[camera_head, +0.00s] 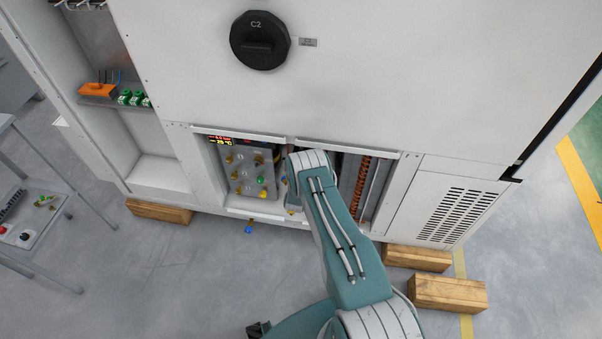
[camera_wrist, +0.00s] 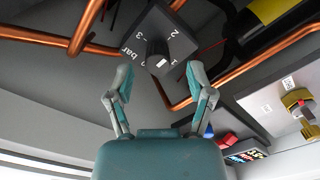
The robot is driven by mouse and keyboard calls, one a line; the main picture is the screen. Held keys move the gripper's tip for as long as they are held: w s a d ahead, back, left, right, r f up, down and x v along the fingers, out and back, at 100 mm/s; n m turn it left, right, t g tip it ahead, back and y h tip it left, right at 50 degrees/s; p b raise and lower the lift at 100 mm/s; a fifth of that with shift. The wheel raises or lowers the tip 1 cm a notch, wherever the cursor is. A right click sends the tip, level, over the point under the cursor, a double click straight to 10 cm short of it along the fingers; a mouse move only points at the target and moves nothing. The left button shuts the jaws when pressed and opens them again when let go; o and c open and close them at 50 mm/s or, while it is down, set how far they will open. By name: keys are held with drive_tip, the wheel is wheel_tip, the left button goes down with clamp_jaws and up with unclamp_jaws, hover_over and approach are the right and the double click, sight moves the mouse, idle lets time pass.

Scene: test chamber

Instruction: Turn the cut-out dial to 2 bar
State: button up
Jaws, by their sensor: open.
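The cut-out dial is a black knob (camera_wrist: 156,50) on a grey plate (camera_wrist: 150,27) in the wrist view, with the word "bar" and the numbers 3, 2 and 1 around it. A pale mark shows near the knob's lower edge, toward the 1, but the exact setting is hard to read. My gripper (camera_wrist: 160,78) is open, with one finger on each side below the dial. The knob appears in the gap beyond the fingertips, and I see no contact. In the head view the dial is hidden and my arm reaches into the cabinet opening.
Copper pipes (camera_wrist: 200,92) run around the dial plate. A brass valve (camera_wrist: 297,102) and a red part (camera_wrist: 226,143) are at the right. In the head view a panel of coloured knobs (camera_head: 243,188) stands left of my arm.

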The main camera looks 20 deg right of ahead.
drive_tip(key=v, duration=0.9)
drive_tip(key=shift+a, duration=0.25)
drive_tip(key=shift+s+f, duration=0.1)
drive_tip(key=shift+s, duration=0.05)
